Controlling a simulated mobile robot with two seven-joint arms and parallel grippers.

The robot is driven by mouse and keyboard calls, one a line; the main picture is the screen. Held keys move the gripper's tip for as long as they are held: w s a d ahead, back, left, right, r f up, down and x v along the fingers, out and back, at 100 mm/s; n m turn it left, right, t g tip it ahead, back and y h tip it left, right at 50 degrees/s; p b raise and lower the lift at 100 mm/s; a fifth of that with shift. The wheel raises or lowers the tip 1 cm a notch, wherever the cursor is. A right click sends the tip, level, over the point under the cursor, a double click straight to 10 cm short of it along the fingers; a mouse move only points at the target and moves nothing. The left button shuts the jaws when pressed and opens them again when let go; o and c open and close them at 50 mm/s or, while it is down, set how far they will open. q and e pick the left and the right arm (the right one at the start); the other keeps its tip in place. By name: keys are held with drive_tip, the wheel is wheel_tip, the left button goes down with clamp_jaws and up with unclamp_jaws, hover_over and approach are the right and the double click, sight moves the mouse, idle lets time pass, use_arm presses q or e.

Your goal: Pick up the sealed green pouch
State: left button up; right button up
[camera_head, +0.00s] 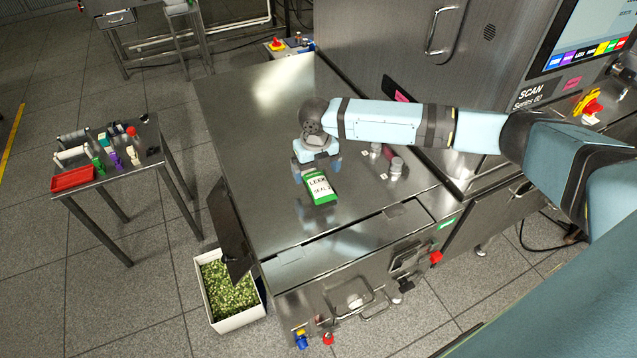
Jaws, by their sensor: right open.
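The green pouch (319,188) has a white label reading "LEEK" and lies on the steel table top (262,120). My right arm comes in from the right, and its gripper (317,166) points down at the far end of the pouch. The gripper is open. Its fingers are small and partly hidden by the wrist, so I cannot tell whether they touch the pouch. My left gripper is not in view.
Small jars (396,166) stand right of the pouch, near the steel machine (375,40). A white bin of green pieces (230,288) stands on the floor below the table's left side. A side table (110,165) holds bottles and a red tray (73,179).

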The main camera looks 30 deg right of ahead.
sight(317, 179)
drive_tip(key=shift+d+f+p, duration=0.1)
drive_tip(key=shift+f+p, duration=0.2)
drive_tip(key=shift+f, duration=1.6)
drive_tip(key=c, duration=1)
drive_tip(key=shift+r, duration=0.1)
